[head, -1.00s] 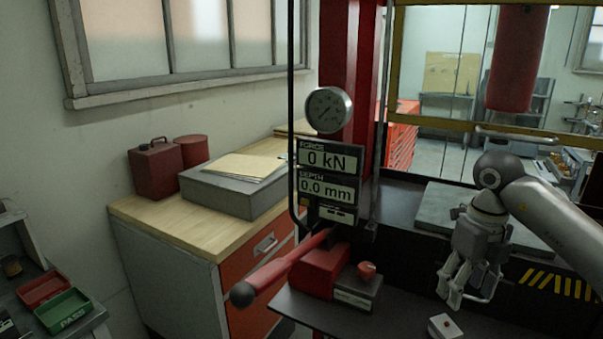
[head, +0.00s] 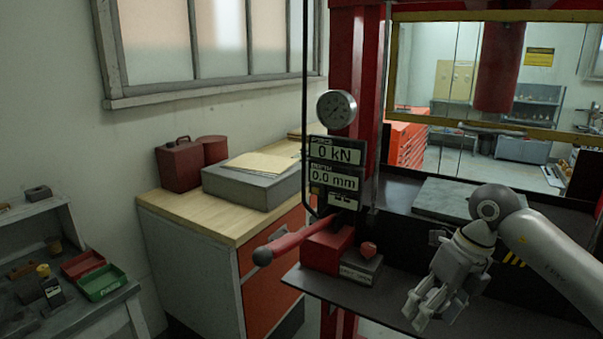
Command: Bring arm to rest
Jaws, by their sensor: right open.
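My right arm (head: 555,250) comes in from the right edge of the head view. My right gripper (head: 424,312) points down and to the left, with its fingers apart and nothing between them. It is in front of the dark shelf of the red press, to the right of the red-knobbed box. My left gripper is not in view.
The press has a lever (head: 290,240), a gauge (head: 336,109), a display (head: 335,165) reading 0 kN and 0.0 mm, and a red-knobbed box (head: 361,267) on its shelf (head: 340,292). A wooden-topped cabinet (head: 190,216) and trays (head: 102,282) stand left.

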